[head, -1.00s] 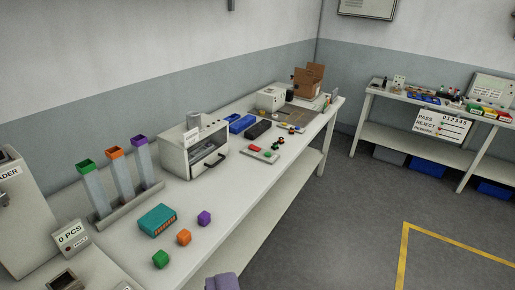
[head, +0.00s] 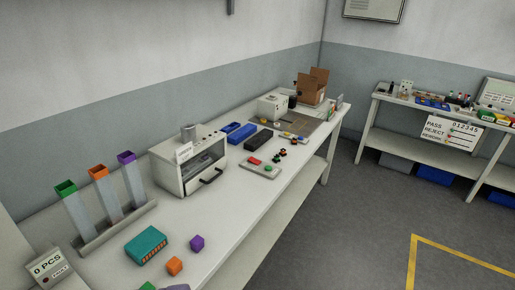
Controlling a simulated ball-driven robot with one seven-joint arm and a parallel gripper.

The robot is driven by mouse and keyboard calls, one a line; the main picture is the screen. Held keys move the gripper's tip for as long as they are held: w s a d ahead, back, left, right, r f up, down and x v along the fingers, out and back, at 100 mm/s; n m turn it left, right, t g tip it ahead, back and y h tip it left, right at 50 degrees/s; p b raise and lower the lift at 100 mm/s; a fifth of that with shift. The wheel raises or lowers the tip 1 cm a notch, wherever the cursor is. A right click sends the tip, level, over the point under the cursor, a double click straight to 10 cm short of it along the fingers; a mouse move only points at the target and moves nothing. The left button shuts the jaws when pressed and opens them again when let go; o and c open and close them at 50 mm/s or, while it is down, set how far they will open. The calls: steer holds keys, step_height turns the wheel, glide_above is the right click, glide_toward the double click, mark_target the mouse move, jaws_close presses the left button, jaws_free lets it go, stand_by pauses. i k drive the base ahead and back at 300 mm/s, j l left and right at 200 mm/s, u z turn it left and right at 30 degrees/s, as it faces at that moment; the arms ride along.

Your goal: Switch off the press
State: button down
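No label reading "press" is legible. A white box machine (head: 162,179) with a glass front, black handle and paper tag stands on the long bench. A smaller white machine (head: 272,107) with a dark part at its right stands farther back. A pale control plate (head: 249,169) with a red and a green button lies near the bench's front edge, between them. A greyish-purple sliver (head: 177,287) at the bottom edge may be my gripper; its fingers are hidden and nothing shows in it.
The long white bench (head: 213,215) also bears a teal connector block (head: 146,245), coloured cubes, three tubes (head: 103,199), blue bins (head: 240,131) and a cardboard box (head: 313,88). Open grey floor (head: 350,220) with yellow tape lies to the right. A second bench (head: 410,102) stands at the back right.

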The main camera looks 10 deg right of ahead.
mark_target(256, 162)
steer(key=i+l, duration=0.25)
steer(key=i, duration=0.25)
steer(key=i+l, duration=0.3)
steer(key=i, duration=0.15)
steer(key=i+l+z, duration=0.1)
steer(key=i+l, duration=0.15)
steer(key=i, duration=0.25)
steer(key=i+l, duration=0.2)
steer(key=i, duration=0.3)
steer(key=i+l+z, duration=0.1)
steer(key=i+l, duration=0.15)
steer(key=i, duration=0.25)
steer(key=i+l, duration=0.15)
steer(key=i, duration=0.35)
